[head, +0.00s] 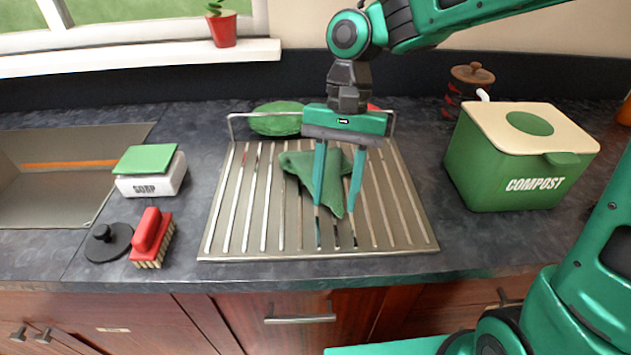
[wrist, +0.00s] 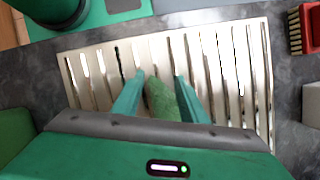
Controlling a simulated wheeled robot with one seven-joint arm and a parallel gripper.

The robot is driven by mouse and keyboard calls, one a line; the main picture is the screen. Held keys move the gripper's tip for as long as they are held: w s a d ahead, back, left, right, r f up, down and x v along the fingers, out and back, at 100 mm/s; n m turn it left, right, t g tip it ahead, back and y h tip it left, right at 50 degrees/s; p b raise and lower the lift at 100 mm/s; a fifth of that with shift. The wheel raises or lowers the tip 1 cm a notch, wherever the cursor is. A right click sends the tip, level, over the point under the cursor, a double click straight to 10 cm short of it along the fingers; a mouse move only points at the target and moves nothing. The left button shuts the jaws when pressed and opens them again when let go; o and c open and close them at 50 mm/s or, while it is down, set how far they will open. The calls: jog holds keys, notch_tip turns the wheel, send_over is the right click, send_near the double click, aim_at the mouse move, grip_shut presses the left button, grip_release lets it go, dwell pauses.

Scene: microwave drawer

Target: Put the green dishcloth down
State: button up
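The green dishcloth (head: 300,167) is crumpled, with a pointed lower end, over the ribbed metal drying rack (head: 230,215). My gripper (head: 337,203) points down over the rack, its two fingers on either side of the cloth and closed to the cloth's width. Part of the cloth spreads out left of the left finger in the head view. In the wrist view, a strip of the cloth (wrist: 162,100) fills most of the gap between my fingers (wrist: 160,78). The hand hides the rest. I cannot tell whether the cloth touches the rack.
A green oval item (head: 277,119) lies at the rack's back, with something red behind my gripper. A compost bin (head: 520,160) and a wooden-lidded jar (head: 468,85) stand right. A soap box with a green sponge (head: 150,178), a red brush (head: 152,238), a black stopper (head: 108,243) and the sink (head: 60,180) are left.

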jog(key=s+d+r, duration=0.1)
jog(key=s+r, duration=0.2)
jog(key=r, duration=0.6)
jog(key=shift+s+r, duration=0.15)
jog(key=shift+s, duration=0.25)
jog(key=shift+d, duration=0.1)
jog(key=shift+c, duration=1.2)
jog(key=c, duration=0.5)
jog(key=shift+w, duration=0.3)
grip_shut()
jog(key=shift+w+a+f+b, duration=0.15)
jog(key=shift+w+a+f, duration=1.05)
jog(key=shift+w, duration=1.3)
jog(key=shift+w+a+f+b, duration=0.15)
jog(key=shift+w+a+f, duration=0.65)
jog(key=shift+w+a, duration=1.2)
jog(key=shift+w+a+f+b, duration=0.15)
jog(key=shift+w+a+f, duration=0.8)
jog(key=shift+w, duration=2)
jog(key=shift+f, duration=0.15)
